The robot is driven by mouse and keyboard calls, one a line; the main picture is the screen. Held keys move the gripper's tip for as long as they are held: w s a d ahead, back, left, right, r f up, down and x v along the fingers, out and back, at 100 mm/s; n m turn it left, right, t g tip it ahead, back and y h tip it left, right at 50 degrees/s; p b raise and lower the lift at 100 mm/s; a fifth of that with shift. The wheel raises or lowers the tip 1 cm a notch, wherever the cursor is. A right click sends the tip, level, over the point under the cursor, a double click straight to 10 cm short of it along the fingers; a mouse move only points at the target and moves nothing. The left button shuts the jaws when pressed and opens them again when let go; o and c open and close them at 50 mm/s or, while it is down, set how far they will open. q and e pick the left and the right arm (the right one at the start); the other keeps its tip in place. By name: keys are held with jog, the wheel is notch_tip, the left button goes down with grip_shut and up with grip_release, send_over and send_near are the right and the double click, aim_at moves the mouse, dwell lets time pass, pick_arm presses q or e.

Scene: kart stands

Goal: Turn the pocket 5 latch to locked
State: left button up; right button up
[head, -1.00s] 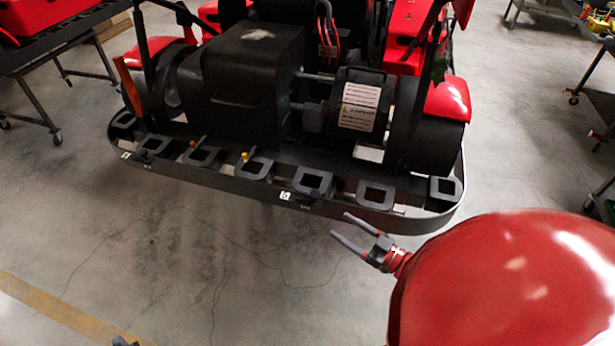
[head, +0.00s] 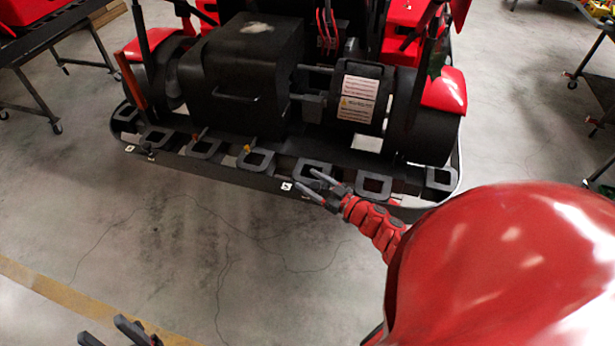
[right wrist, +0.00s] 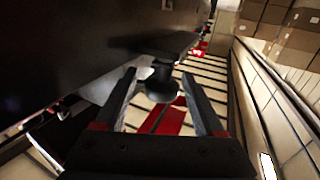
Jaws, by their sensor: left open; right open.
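The kart's rear bumper rail (head: 225,172) carries a row of dark square pockets. My right gripper (head: 308,180) is at the rail's front edge, just below a pocket (head: 313,164) right of the middle. In the right wrist view its jaws (right wrist: 160,80) are open, with a dark round knob (right wrist: 162,84) between the fingers, under a dark overhanging part; contact is not clear. I cannot read the pocket numbers or tell whether this knob is the pocket 5 latch, or its setting. My left gripper (head: 101,331) is open and empty at the bottom left, far from the rail.
A black motor housing (head: 240,75) and a labelled cylinder (head: 358,98) stand right behind the pockets. Dark carts stand at both sides. The floor before the rail is clear.

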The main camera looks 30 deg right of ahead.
jog(key=shift+w+a, duration=0.3)
jog(key=shift+w, duration=0.35)
grip_shut()
